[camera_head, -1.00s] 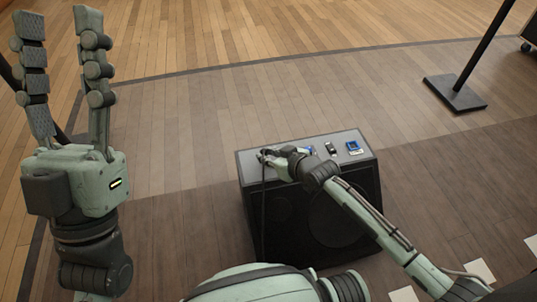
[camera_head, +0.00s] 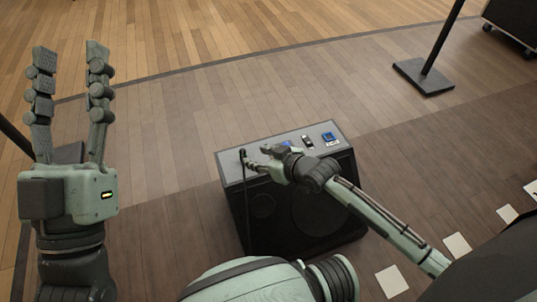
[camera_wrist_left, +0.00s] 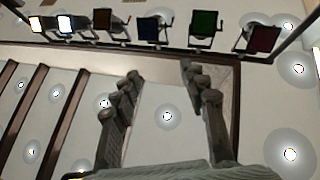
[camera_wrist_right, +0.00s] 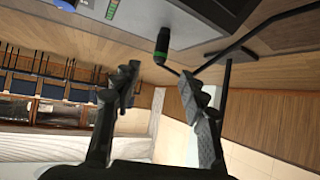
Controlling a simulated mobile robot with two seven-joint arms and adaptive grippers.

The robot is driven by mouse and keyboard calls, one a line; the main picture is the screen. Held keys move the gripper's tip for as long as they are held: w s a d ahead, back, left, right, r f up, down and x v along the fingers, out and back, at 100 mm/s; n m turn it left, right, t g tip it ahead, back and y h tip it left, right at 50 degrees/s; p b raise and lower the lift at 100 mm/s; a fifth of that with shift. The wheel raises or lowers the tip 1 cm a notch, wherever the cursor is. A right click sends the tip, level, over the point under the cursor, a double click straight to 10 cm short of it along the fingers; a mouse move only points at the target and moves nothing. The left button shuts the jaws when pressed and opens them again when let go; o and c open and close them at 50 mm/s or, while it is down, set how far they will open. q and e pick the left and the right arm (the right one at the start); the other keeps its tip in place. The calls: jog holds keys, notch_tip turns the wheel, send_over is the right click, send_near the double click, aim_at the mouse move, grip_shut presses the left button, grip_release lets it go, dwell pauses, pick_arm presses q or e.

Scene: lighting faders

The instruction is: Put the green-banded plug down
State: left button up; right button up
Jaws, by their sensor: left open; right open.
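In the head view the plug (camera_head: 243,155) is a small dark shape at the left end of the grey box top (camera_head: 233,158), and a black cable hangs down the front. My right gripper (camera_head: 257,159) is open and empty, just right of the plug and apart from it. The plug lies beyond its fingertips (camera_wrist_right: 157,78). My left gripper (camera_head: 68,58) is open and empty, raised at the left, far from the box.
On the box top, a blue item (camera_head: 329,138) and a small black item (camera_head: 307,141) sit to the right. Another blue item is partly hidden by my right gripper. A black stand base (camera_head: 424,76) is at the back right.

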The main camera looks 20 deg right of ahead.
pick_arm(q)
jog(key=f+g, duration=0.1)
jog(key=w+d+f+g+p, duration=0.1)
jog(key=shift+w+f+g, duration=0.1)
jog(key=shift+f+g, duration=0.2)
jog(key=shift+f, duration=0.05)
pick_arm(e)
jog(key=s+a+r+t+y, duration=0.1)
jog(key=s+a+r+t, duration=0.1)
jog(key=r, duration=1.1)
jog(key=s+a+r+t+y, duration=0.1)
jog(key=s+a+r+t, duration=0.2)
jog(key=r, duration=1.1)
jog(key=s+a+r+m+t+y, duration=0.1)
jog(key=s+r+t, duration=0.5)
jog(key=r, duration=0.7)
jog(key=shift+s+a+r+y, duration=0.15)
jog(key=shift+s+a+y, duration=0.2)
jog(key=shift+a, duration=0.4)
pick_arm(q)
jog(key=shift+w+f, duration=0.1)
